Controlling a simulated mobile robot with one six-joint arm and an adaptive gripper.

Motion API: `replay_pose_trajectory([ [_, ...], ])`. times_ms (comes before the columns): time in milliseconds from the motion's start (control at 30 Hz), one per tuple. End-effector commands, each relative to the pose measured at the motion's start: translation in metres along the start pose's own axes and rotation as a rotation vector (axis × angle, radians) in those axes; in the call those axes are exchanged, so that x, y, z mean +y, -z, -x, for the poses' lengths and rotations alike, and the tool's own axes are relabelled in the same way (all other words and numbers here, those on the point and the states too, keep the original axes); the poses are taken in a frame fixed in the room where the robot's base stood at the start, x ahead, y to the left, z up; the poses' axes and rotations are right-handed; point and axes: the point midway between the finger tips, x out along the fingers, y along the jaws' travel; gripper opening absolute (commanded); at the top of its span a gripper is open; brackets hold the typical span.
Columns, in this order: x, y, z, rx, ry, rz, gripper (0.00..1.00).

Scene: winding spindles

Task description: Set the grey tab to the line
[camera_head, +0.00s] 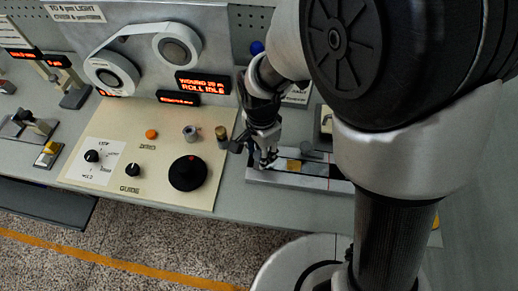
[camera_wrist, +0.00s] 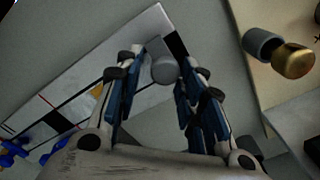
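The grey tab (camera_wrist: 164,70) shows in the wrist view as a rounded grey knob at one end of a dark slot in a pale rail (camera_wrist: 150,28). My gripper (camera_wrist: 162,82) has one finger on each side of the tab, with a visible gap at least on the left. Contact on the right side is unclear. A thin red line (camera_wrist: 46,102) crosses the rail well to the left of the tab. In the head view my gripper (camera_head: 266,160) is low over the left end of the rail (camera_head: 256,176) and hides the tab; the red line (camera_head: 329,180) is to the right.
A yellow piece (camera_head: 293,165) sits on the rail between my gripper and the line. A panel to the left carries a black knob (camera_head: 188,173), a brass post (camera_head: 221,134) and a grey post (camera_head: 190,133). My arm covers the rail's right end.

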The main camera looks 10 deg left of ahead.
Motion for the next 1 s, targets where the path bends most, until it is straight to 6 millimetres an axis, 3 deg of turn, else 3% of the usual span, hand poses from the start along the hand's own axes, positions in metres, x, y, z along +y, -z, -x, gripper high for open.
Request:
replay_pose_trajectory([
  [100, 0.000, 0.000, 0.000, 0.000, 0.001, 0.000, 0.46],
  [400, -0.001, -0.001, 0.001, 0.000, 0.003, 0.000, 0.46],
  [533, -0.002, 0.000, 0.010, 0.000, 0.006, 0.000, 0.46],
  [1000, -0.002, 0.000, 0.101, 0.001, 0.006, -0.001, 0.46],
])
